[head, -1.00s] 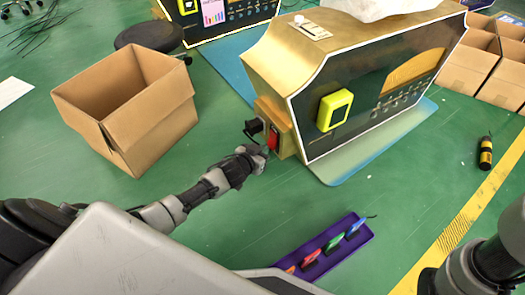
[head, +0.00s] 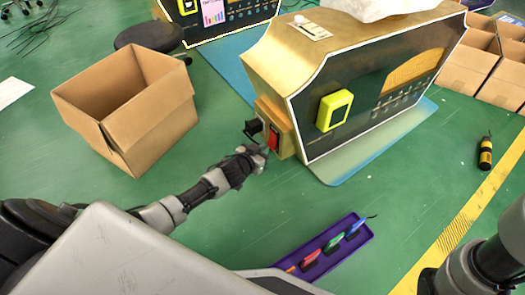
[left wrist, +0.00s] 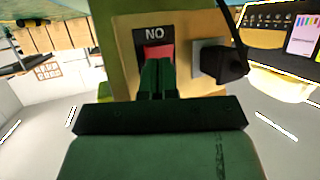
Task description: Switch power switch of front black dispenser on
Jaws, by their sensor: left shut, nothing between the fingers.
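The front black dispenser (head: 368,95) has a dark front panel, a gold side and a yellow-framed square on its front. Its red power switch (head: 273,138) sits on a gold box at its lower left end. In the left wrist view the red switch (left wrist: 159,51) lies under an upside-down "ON" label, partly hidden by my fingers. My left gripper (head: 262,154) is shut and empty, its tips at the lower part of the switch; the left wrist view shows the closed fingertips (left wrist: 157,66) there. I cannot tell whether they touch it. My right gripper is not in view.
A black plug (left wrist: 222,62) sits beside the switch. An open cardboard box (head: 130,110) stands to the left. A purple tray (head: 343,243) with colored items lies on the green floor below the dispenser.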

